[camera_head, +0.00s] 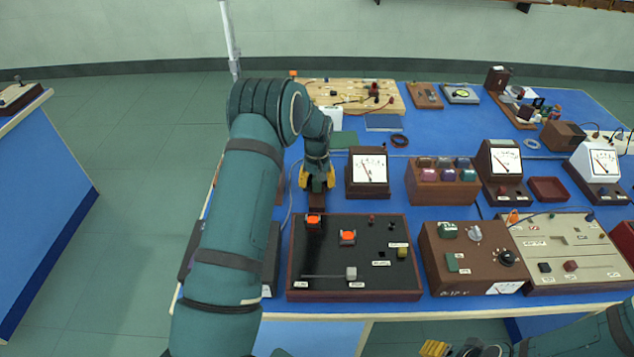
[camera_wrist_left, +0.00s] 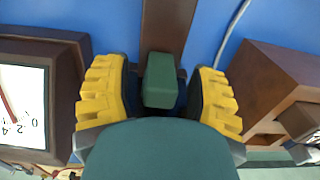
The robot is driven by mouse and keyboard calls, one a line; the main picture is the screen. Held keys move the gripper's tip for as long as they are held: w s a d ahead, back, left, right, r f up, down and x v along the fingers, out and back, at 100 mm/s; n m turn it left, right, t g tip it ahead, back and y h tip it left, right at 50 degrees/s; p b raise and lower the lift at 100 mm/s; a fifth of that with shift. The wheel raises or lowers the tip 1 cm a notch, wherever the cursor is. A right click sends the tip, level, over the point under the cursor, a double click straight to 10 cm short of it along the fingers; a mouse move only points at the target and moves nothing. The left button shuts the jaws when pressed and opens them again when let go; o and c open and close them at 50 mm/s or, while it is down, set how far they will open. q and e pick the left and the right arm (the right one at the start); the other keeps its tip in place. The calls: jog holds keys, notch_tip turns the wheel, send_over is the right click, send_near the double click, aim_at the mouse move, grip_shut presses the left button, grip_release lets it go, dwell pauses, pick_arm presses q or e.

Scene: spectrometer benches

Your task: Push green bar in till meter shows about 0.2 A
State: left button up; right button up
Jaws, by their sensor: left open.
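The green bar (camera_wrist_left: 160,80) shows in the left wrist view as a dark green block at the end of a brown strip (camera_wrist_left: 167,25). My left gripper (camera_head: 317,184) is open, its yellow fingers apart on either side of the block; the left wrist view also shows the gripper (camera_wrist_left: 160,98). I cannot tell whether they touch it. The head view hides the block behind the gripper. The meter (camera_head: 369,170) stands just right of the gripper; its dial also shows in the left wrist view (camera_wrist_left: 22,108). Its exact reading is unclear. My right gripper (camera_head: 460,349) is partly cut off at the bottom.
A black board (camera_head: 335,260) with orange blocks lies in front of the left gripper, where the brown strip (camera_head: 317,201) leads. A brown box (camera_head: 470,270) stands to its right. A wooden block (camera_wrist_left: 275,80) is close beside the gripper in the left wrist view.

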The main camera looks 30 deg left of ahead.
pick_arm(q)
grip_shut()
jog(key=shift+s+d, duration=0.1)
dwell(0.3)
grip_release()
notch_tip(320, 180, up, 12)
jog(key=shift+r, duration=0.1)
dwell(0.4)
jog(key=shift+o, duration=0.2)
